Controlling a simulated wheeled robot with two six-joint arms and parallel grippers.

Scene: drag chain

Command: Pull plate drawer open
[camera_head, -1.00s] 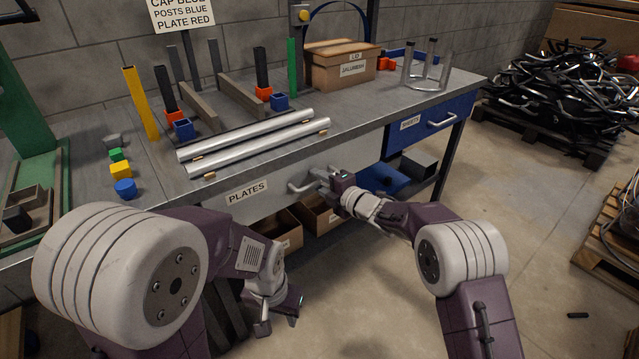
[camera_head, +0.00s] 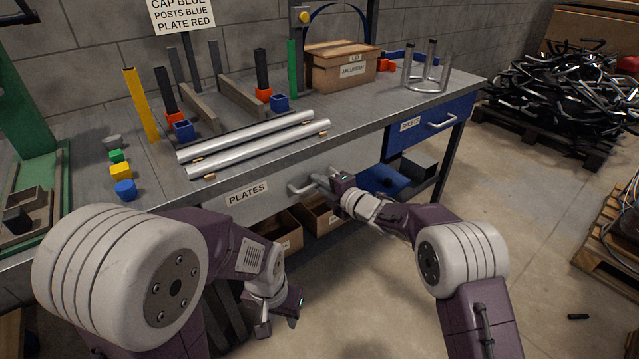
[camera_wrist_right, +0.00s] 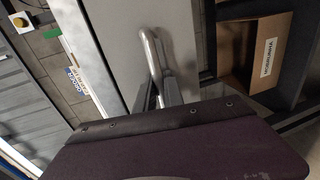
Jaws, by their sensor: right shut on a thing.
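The plate drawer (camera_head: 268,190) is the grey front labelled PLATES under the workbench top. It looks flush with the bench, as far as I can tell. Its bar handle (camera_head: 300,188) is at the right part of the front. My right gripper (camera_head: 322,180) is at this handle and shut on it. In the right wrist view the handle (camera_wrist_right: 151,50) runs down behind my purple gripper body, which hides most of the fingers (camera_wrist_right: 165,92). My left gripper (camera_head: 281,318) hangs low in front of the bench, away from the drawer; its fingers look spread and empty.
The bench top (camera_head: 352,113) carries two silver rails (camera_head: 255,143), posts, coloured blocks and a cardboard box (camera_head: 340,70). A blue drawer (camera_head: 432,122) is at the right. Open cardboard boxes (camera_head: 318,215) stand below the plate drawer. The floor in front is clear.

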